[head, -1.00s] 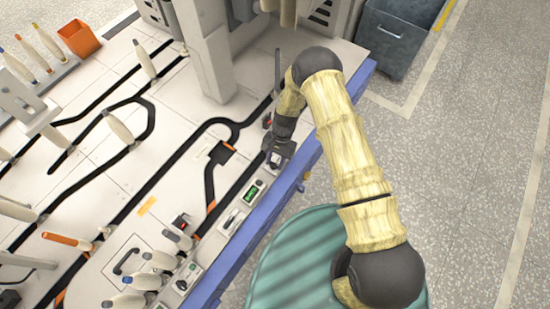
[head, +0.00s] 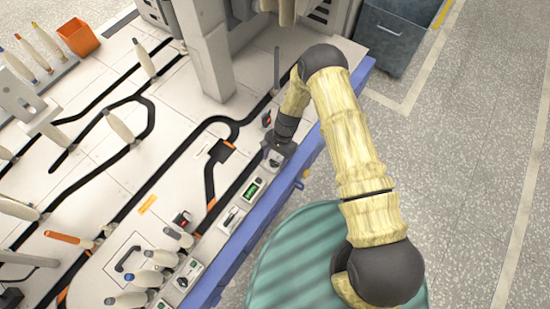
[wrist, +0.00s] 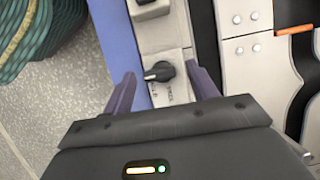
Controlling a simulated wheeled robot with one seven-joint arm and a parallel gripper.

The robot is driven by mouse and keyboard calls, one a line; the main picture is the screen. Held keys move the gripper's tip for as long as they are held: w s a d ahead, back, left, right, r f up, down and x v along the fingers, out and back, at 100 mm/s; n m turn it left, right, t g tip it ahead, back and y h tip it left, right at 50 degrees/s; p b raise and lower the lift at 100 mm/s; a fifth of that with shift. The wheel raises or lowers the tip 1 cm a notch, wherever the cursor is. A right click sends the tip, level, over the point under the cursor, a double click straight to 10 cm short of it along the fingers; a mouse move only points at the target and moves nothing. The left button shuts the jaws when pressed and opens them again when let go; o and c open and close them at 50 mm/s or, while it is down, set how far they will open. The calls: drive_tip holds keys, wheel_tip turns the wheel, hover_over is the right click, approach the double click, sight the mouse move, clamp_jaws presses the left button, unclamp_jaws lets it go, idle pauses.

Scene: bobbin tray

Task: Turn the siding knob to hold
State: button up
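The siding knob (wrist: 160,72) is a dark rotary knob on a pale panel plate (wrist: 166,108) in the wrist view. Its pale-marked pointer end points left in that view. Small lettering is printed below it, too small to read surely. My gripper (wrist: 161,71) is open, with one finger on each side of the knob and a visible gap to both. In the head view my gripper (head: 272,150) is over the panel strip at the table's blue edge, and it mostly hides the knob.
A green display (head: 252,189) and a slide switch (head: 231,219) sit along the same strip. The blue table edge (head: 240,252) runs beside it. Black tracks with upright pale bobbins cover the table to the left. A grey bin (head: 392,35) stands on the floor behind.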

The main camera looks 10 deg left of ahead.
drive_tip(key=shift+r, duration=0.1)
drive_tip(key=p+v, duration=0.3)
drive_tip(key=v, duration=1.4)
drive_tip(key=shift+w, duration=0.15)
